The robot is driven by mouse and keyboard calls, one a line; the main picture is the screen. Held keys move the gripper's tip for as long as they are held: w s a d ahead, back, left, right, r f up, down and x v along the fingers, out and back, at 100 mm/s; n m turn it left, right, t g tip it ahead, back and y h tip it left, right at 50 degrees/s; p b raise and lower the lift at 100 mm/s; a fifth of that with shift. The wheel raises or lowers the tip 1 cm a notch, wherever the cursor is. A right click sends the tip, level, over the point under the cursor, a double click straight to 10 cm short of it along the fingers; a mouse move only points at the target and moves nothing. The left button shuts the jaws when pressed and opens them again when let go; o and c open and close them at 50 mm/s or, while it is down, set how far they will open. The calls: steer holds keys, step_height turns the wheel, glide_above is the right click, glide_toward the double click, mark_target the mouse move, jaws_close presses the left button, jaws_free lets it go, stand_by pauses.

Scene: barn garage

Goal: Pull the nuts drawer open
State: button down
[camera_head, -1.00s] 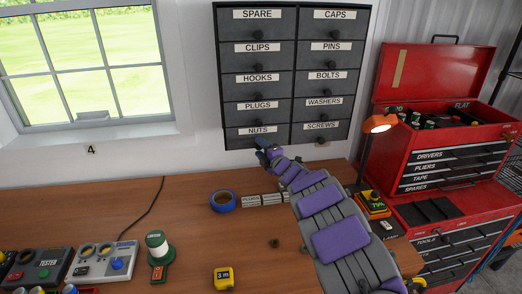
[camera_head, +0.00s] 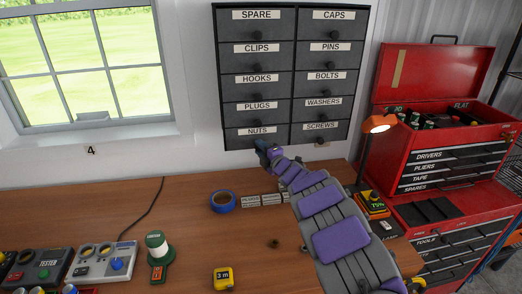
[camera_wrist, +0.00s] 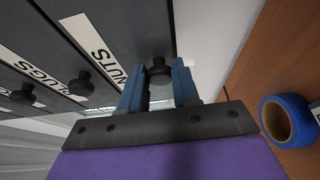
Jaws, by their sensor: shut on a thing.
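The nuts drawer (camera_head: 238,142) is at the bottom left of the dark drawer cabinet on the wall. Its white NUTS label also shows in the wrist view (camera_wrist: 97,45). In the wrist view, the drawer's round dark knob (camera_wrist: 158,68) sits between the two blue fingers of my gripper (camera_wrist: 160,85). My gripper is shut on this knob. In the head view, my gripper (camera_head: 263,146) is at the lower edge of the nuts drawer, and my arm hides part of the area below. The drawer front looks flush with its neighbours in the head view.
The plugs drawer (camera_head: 240,112) is directly above and the screws drawer (camera_head: 332,133) is to the right. Below, the wooden bench (camera_head: 190,240) holds a blue tape roll (camera_head: 223,201) and a yellow tape measure (camera_head: 223,279). A red toolbox (camera_head: 440,140) stands at right.

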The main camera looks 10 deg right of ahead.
steer(key=shift+s+a+f, duration=0.1)
steer(key=shift+f, duration=0.1)
steer(key=shift+s, duration=0.3)
steer(key=s+b, duration=0.2)
steer(key=s, duration=0.9)
steer(key=shift+b, duration=0.4)
steer(key=c, duration=1)
jaws_free()
steer(key=shift+w, duration=0.15)
steer(key=shift+o, duration=0.5)
steer(key=shift+a+r, duration=0.1)
